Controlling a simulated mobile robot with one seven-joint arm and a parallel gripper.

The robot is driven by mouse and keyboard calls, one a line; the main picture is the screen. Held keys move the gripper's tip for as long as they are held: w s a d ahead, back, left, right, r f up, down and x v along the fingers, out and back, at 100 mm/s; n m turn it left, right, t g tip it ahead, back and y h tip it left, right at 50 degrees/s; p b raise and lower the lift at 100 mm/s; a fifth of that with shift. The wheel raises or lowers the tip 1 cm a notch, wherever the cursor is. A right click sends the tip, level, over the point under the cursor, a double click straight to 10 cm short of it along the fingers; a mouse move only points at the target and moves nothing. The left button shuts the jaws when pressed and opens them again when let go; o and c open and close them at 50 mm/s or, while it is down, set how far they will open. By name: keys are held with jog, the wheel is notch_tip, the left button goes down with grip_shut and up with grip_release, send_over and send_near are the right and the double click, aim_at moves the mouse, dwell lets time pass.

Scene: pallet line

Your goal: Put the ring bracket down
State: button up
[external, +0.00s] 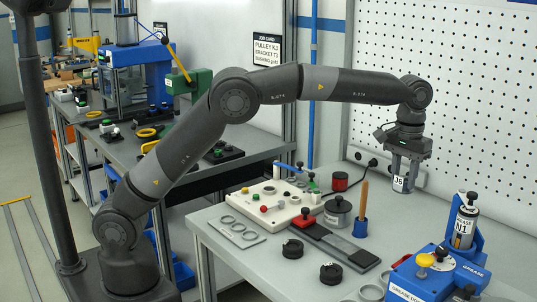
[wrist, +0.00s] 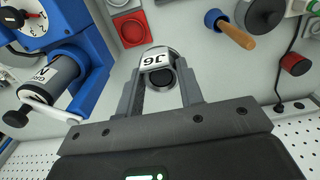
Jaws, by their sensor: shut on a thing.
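The ring bracket (wrist: 157,59) is a grey part with a round dark bore and a white label reading J6. My gripper (wrist: 161,88) is shut on it, with one finger on each side. In the external view my gripper (external: 401,172) points down and holds the bracket (external: 399,184) in the air above the right part of the bench (external: 330,214). The fingers hide part of the bracket's sides.
A blue grease unit (external: 436,275) and a canister (external: 464,226) stand at the bench's right. A wooden-handled tool in a blue cup (external: 360,227), a grey lidded pot (external: 337,213) and a white board with knobs (external: 268,202) stand left of the gripper. A pegboard (external: 450,80) rises behind.

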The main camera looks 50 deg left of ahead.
notch_tip(320, 180, down, 9)
jog(key=w+a+f, duration=0.2)
jog(key=w, duration=0.1)
jog(key=w+a+f, duration=0.2)
jog(key=w, duration=0.1)
jog(key=w+a+f, duration=0.2)
jog(key=w, duration=0.1)
jog(key=shift+w+a+f, duration=0.2)
jog(key=shift+w+f, duration=0.1)
jog(key=shift+f, duration=2.05)
jog(key=shift+f, duration=0.1)
jog(key=o, duration=1.1)
jog(key=shift+c, duration=0.2)
